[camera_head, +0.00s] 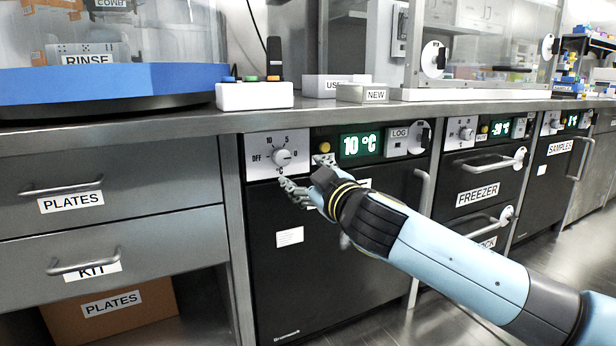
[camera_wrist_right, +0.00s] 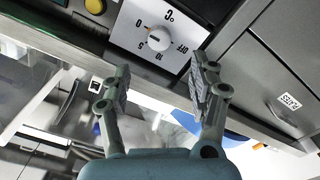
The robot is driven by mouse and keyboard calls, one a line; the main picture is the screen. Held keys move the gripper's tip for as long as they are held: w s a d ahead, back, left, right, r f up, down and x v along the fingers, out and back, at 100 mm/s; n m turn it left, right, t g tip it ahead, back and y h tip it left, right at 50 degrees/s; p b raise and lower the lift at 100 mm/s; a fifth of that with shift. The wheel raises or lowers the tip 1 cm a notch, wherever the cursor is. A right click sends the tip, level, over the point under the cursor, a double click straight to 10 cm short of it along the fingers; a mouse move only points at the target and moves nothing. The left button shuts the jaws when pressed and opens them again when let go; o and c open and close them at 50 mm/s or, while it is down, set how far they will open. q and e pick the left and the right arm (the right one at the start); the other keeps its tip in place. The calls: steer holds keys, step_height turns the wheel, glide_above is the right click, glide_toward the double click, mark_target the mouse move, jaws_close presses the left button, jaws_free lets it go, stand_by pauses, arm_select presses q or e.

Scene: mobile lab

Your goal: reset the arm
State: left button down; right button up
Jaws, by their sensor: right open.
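My right arm (camera_head: 455,262) reaches in from the lower right in the head view. Its gripper (camera_head: 305,176) is open in front of the fridge's upper front, just below and right of the white temperature dial (camera_head: 282,157). In the right wrist view the two fingers of the right gripper (camera_wrist_right: 161,72) are spread apart with nothing between them. The dial (camera_wrist_right: 158,39) shows beyond the fingertips there, apart from them as far as I can see. My left gripper is not in view.
The fridge's green display (camera_head: 361,146) reads 10 °C, with a yellow button (camera_head: 324,146) beside it. Drawers labelled PLATES (camera_head: 135,190) and KIT stand left; a freezer (camera_head: 478,190) stands right. The counter edge (camera_head: 400,108) runs above. Open floor (camera_head: 435,325) shows below.

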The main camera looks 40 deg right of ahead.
steer(key=shift+s+a, duration=0.1)
steer(key=shift+s, duration=0.2)
